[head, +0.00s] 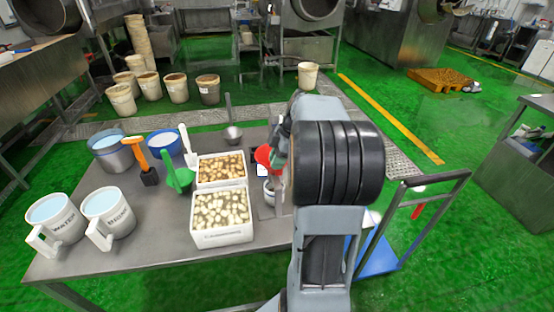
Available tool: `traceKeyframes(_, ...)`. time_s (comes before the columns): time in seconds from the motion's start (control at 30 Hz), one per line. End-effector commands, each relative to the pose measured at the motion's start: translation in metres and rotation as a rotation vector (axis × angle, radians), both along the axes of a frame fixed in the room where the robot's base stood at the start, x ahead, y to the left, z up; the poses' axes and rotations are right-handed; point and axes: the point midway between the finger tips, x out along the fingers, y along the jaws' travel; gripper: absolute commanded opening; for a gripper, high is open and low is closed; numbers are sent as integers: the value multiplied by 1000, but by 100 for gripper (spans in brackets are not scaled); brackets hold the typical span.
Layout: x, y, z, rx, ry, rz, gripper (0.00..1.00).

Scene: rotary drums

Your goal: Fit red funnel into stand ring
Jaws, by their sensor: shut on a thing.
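The red funnel (264,156) is at the right part of the steel table, with its wide mouth up and tilted to the left. My gripper (277,152) is at the funnel's right side and shut on it; my arm hides much of the gripper. Below the funnel is a small pale cup (269,192) beside a grey upright stand (279,205). The stand's ring cannot be made out, and I cannot tell whether the funnel touches it.
Two white trays (222,238) of small round pieces stand left of the stand. A green scoop (180,178), an orange-handled tool (142,160), a metal ladle (232,132) and labelled jugs (108,214) occupy the left and back. Bare table lies in front.

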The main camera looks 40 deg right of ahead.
Motion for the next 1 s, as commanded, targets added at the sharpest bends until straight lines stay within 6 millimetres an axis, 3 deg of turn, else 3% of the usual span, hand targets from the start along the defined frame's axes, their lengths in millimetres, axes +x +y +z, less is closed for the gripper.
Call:
traceKeyframes(0.3,0,0,-9,0,0,0,0)
traceKeyframes(0.33,0,0,-9,0,0,0,20)
traceKeyframes(0.63,0,0,-8,0,0,0,48)
traceKeyframes(1.0,-1,-4,1,-1,-2,-1,48)
